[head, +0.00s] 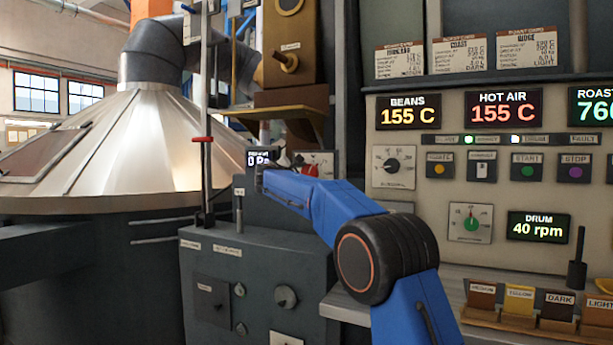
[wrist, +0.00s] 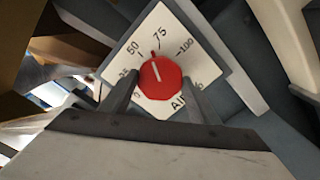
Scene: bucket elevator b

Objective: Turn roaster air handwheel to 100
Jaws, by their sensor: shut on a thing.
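The roaster air handwheel is a round red knob (wrist: 161,76) on a white square dial plate (wrist: 186,32) marked 50, 75 and 100 and lettered AIR. In the wrist view its pointer stands between 50 and 75, closer to 75. My gripper (wrist: 158,92) has one finger on each side of the knob and is shut on it. In the head view the red knob (head: 312,170) shows small behind my blue arm, and its scale cannot be read there. My fingers are mostly hidden in that view.
A wooden ledge (head: 290,108) and a brown box with a lever (head: 287,62) stand just above the dial. A thin upright rod with a red clamp (head: 203,139) is to its left. The control panel with displays (head: 409,112) is at right.

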